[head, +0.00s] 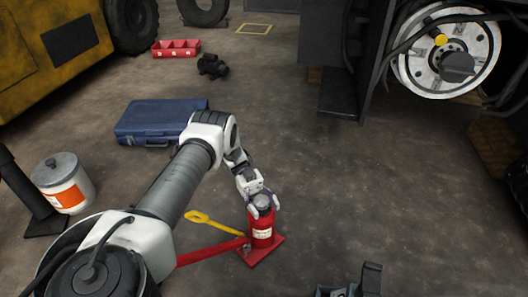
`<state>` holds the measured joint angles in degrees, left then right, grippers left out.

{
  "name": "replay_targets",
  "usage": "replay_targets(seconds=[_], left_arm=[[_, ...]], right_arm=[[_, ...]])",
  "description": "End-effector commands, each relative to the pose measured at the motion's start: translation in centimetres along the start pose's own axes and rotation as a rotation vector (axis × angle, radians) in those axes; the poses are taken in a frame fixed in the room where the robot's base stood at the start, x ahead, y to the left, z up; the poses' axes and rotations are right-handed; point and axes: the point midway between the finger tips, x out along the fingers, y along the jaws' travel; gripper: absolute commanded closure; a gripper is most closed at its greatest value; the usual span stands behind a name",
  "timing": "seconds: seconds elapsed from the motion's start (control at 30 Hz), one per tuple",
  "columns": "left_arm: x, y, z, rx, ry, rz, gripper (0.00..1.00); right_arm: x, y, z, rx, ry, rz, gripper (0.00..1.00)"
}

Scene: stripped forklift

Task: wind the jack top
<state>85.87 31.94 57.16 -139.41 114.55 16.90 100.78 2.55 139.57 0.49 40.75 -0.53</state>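A red bottle jack (261,232) stands upright on its red base plate on the floor, just right of the bottom middle of the head view. Its round grey jack top (262,200) shows at the upper end. My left gripper (263,204) reaches down from above, with one fingertip on each side of the jack top. Whether the fingertips press on it or stand slightly apart is too small to tell. A red handle bar (211,252) lies to the left of the jack's base.
A yellow-handled tool (205,220) lies left of the jack. A blue case (158,120), white can (64,184) and red tray (176,48) stand farther left. The forklift wheel hub (450,50) is upper right. Floor right of the jack is clear.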

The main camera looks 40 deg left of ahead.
Motion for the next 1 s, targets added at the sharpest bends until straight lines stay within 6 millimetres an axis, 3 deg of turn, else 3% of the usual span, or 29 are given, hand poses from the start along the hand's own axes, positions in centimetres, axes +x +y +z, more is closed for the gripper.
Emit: replay_targets(seconds=[0.2, 0.4, 0.77, 0.87, 1.0], left_arm=[[-0.1, 0.0, -5.1, 0.006, 0.001, -0.003, 0.43], [-0.1, 0.1, -8.5, 0.003, 0.001, -0.001, 0.43], [0.0, 0.2, -9.2, -0.001, 0.001, -0.001, 0.43], [-0.1, 0.2, -10.7, 0.000, 0.000, -0.001, 0.43], [0.0, 0.2, -14.3, 0.000, 0.000, -0.001, 0.43]], right_arm=[[0.0, 0.0, 0.0, 0.000, 0.000, 0.000, 1.00], [0.0, 0.0, 0.0, 0.000, 0.000, 0.000, 1.00], [-0.2, 0.0, 0.0, 0.000, -0.001, 0.000, 1.00], [-1.8, 0.0, 0.2, 0.003, -0.008, -0.001, 1.00], [-5.7, -0.1, 0.8, 0.012, -0.028, -0.004, 1.00]])
